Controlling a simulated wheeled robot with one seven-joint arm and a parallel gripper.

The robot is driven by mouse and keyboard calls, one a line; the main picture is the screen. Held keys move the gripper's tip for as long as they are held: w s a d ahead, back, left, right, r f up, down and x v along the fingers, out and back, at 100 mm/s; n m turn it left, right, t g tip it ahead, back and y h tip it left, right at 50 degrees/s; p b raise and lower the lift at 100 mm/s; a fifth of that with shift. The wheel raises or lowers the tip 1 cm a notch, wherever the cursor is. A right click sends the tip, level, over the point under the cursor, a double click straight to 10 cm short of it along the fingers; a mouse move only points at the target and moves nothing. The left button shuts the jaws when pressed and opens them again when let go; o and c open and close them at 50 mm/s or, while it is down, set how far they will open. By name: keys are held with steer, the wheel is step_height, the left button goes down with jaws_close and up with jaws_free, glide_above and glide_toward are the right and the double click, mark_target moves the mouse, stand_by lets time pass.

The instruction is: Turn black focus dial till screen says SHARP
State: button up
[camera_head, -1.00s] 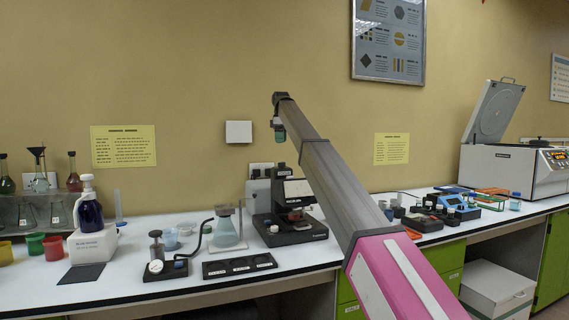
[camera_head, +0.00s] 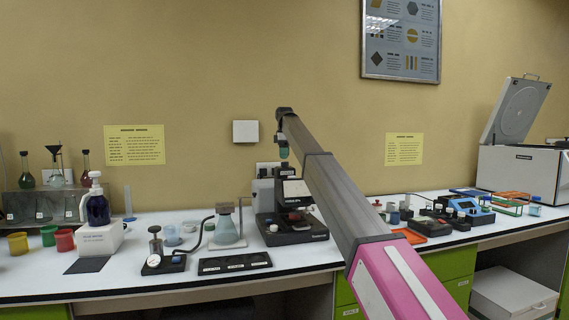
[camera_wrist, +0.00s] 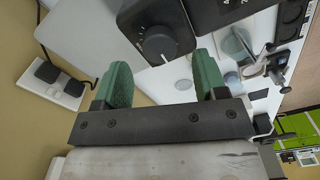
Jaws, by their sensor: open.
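The black focus dial (camera_wrist: 158,46) is a round knob with a pale mark, on the side of a black microscope-like device in the wrist view. My gripper (camera_wrist: 162,62) has two green fingers spread wide, with the dial just beyond and between their tips; it is not clear that they touch it. In the head view the black device (camera_head: 290,230) stands on the bench, with a small pale screen (camera_head: 296,189) whose text is too small to read. My gripper also shows there (camera_head: 283,150), pointing down above and behind the device's left side.
A flask on a stand (camera_head: 227,232) and a black tray (camera_head: 235,263) are close left of the device. A blue instrument (camera_head: 473,211) and racks lie to the right.

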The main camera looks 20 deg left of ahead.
mark_target(285, 164)
steer(key=shift+f, duration=1.9)
steer(key=c, duration=0.9)
steer(key=shift+c, duration=0.2)
steer(key=shift+m, duration=0.3)
steer(key=shift+r+m, duration=0.1)
steer(key=shift+m, duration=2.5)
steer(key=o, duration=0.9)
steer(key=shift+o, duration=0.2)
